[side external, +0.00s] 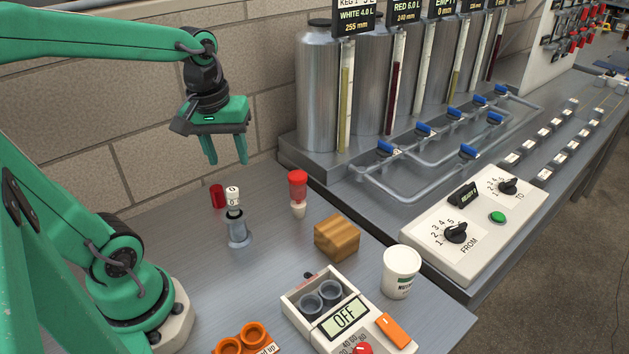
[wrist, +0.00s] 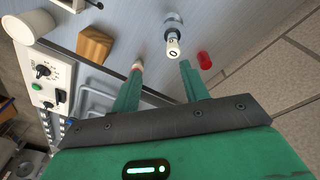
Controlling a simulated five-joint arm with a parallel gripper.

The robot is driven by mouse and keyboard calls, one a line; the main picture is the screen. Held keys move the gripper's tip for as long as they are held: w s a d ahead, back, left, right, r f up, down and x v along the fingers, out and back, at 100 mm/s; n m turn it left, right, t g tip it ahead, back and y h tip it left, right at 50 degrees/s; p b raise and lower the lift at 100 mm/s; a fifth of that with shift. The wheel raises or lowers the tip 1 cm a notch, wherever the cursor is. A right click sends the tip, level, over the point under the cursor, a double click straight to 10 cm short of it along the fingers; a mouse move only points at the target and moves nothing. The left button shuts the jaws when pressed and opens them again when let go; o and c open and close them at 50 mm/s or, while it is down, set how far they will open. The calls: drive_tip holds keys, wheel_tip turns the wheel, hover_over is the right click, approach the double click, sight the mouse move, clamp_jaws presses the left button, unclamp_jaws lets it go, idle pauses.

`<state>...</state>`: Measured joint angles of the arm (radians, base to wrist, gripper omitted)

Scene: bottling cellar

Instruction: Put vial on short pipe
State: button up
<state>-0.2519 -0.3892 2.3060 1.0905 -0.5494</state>
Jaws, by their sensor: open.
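My gripper (side external: 227,161) is open and empty, fingers pointing down, above the back of the bench; its fingers also show in the wrist view (wrist: 161,67). Below it, a small white cylinder with dark marks (side external: 233,197), which may be the vial, stands upright at the top of a short grey pipe-like piece (side external: 237,231). I cannot tell whether it sits in or on it. Both show in the wrist view, the white one (wrist: 173,48) nearer the camera than the grey one (wrist: 174,22). A red piece with a white lower end (side external: 297,190) stands to the right.
A small red cylinder (side external: 217,196) stands left of the white one. A wooden block (side external: 337,238), a white cup (side external: 401,271), a meter reading OFF (side external: 345,318) and an orange holder (side external: 241,342) occupy the front. Steel tanks and pipework (side external: 430,150) bound the right.

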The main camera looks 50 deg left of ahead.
drive_tip(key=s+d+r+m+t, duration=0.2)
drive_tip(key=d+m+t, duration=0.2)
drive_tip(key=m, duration=0.5)
drive_tip(key=shift+d, duration=1.15)
